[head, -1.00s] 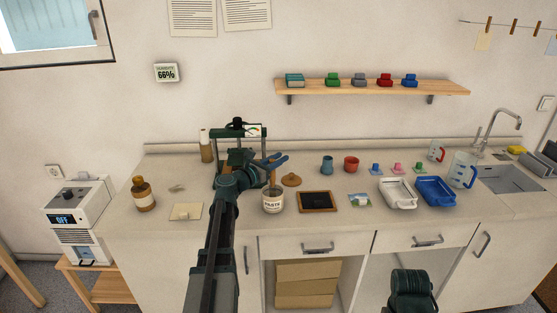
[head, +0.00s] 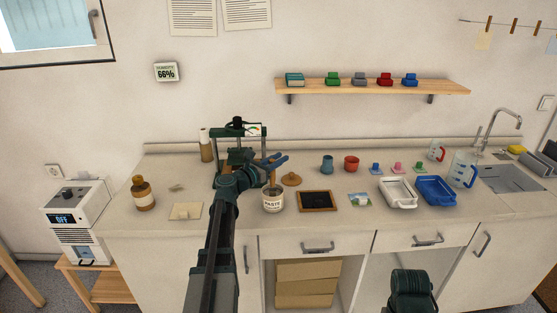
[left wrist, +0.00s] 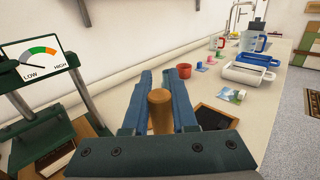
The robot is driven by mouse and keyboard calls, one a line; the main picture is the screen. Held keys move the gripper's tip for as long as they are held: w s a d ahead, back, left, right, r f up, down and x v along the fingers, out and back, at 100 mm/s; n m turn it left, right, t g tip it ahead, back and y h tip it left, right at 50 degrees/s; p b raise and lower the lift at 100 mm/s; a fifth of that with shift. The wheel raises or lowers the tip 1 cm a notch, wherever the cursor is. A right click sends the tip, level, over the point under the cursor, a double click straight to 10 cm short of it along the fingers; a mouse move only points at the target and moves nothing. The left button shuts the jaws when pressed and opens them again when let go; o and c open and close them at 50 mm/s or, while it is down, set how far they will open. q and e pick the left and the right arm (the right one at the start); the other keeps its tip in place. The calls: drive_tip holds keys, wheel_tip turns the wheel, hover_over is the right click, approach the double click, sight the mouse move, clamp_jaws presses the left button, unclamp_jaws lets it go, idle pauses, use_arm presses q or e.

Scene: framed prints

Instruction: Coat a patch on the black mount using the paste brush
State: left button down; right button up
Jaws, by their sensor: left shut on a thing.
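My left gripper (head: 279,161) is shut on the upright wooden handle of the paste brush, seen end-on between the blue fingers (left wrist: 160,110) in the left wrist view. The handle (head: 272,178) shows just under the fingers in the head view, above the white paste jar (head: 273,204). The bristles are hidden, apparently inside the jar. The black mount (head: 317,199) lies flat in a wooden frame on the counter, right of the jar; it also shows in the left wrist view (left wrist: 210,118). My right gripper is out of view.
A round brown lid (head: 291,179) lies behind the jar. A green press with a gauge (head: 254,130) stands behind my left arm. A small picture card (head: 360,200), a white tray (head: 399,204) and a blue tray (head: 436,201) lie right of the mount. Cups stand behind it.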

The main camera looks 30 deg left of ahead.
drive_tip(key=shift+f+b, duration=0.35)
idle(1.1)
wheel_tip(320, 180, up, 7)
drive_tip(key=p, duration=0.7)
idle(0.4)
idle(0.4)
